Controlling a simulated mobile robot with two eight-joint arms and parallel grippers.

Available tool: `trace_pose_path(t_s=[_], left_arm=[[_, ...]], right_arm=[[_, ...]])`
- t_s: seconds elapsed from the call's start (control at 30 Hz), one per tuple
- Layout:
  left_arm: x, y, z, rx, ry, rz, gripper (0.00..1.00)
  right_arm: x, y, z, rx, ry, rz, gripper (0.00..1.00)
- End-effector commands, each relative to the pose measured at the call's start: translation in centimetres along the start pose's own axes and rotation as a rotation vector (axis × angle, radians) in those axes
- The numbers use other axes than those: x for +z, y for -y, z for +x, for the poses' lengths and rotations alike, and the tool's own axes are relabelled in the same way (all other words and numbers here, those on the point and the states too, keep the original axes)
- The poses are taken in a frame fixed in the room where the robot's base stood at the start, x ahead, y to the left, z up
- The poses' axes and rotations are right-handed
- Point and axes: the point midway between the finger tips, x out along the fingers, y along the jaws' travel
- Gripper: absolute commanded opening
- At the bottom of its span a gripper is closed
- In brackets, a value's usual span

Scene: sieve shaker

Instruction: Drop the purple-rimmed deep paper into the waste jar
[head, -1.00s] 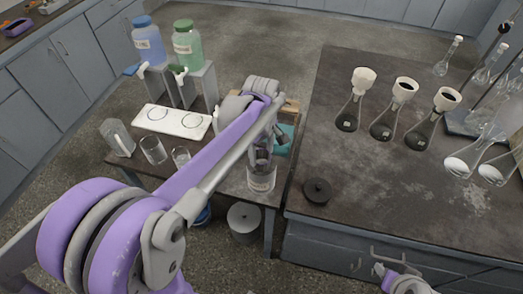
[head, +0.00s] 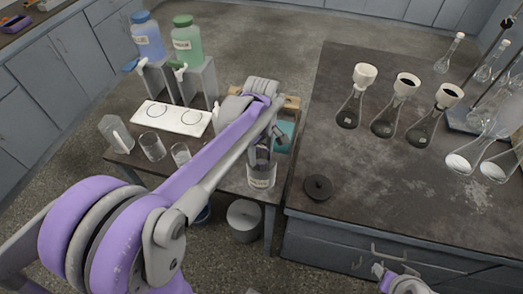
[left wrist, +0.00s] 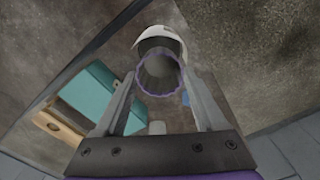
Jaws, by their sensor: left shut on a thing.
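The purple-rimmed deep paper (left wrist: 160,82) is a fluted cup between the two fingers of my left gripper (left wrist: 162,76), which is shut on it. In the left wrist view a round glass opening with a white label, the waste jar (left wrist: 160,34), lies behind the paper. In the head view the waste jar (head: 262,179) stands at the right front of the low table, and my left gripper (head: 263,148) is at its mouth. I cannot tell how deep the paper sits in it. My right gripper (head: 382,274) shows only partly at the bottom edge.
A black lid (head: 318,187) lies on the right bench near its left edge. Several flasks (head: 385,115), some with funnels, stand farther back. Beakers (head: 152,146), a white tray (head: 160,119) and dispenser bottles (head: 147,38) fill the low table's left side. A teal block (left wrist: 95,88) is near the jar.

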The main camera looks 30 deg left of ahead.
Motion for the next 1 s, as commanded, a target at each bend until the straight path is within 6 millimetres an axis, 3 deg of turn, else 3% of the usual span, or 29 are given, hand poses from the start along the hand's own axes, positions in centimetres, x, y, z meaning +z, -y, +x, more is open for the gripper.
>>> trace_pose_path(t_s=[0.2, 0.23, 0.4, 0.7, 1.0], left_arm=[[0.0, 0.0, -0.1, 0.001, 0.000, 0.000, 0.57], [0.0, 0.0, -0.1, 0.001, 0.000, 0.000, 0.74], [0.0, 0.0, -0.1, 0.001, 0.000, 0.000, 1.00], [0.0, 0.0, -0.3, 0.001, 0.000, 0.000, 1.00], [0.0, -0.1, -2.7, 0.003, -0.001, 0.000, 1.00]], right_arm=[[-0.1, 0.0, -0.1, 0.000, -0.001, 0.000, 0.50], [-0.1, 0.0, -0.1, 0.000, -0.001, 0.000, 0.50], [-0.1, 0.0, -0.1, 0.000, 0.000, 0.000, 0.50], [-0.2, 0.0, -0.2, 0.000, -0.002, 0.000, 0.50], [-1.6, 0.0, -1.5, 0.000, -0.015, 0.000, 0.50]])
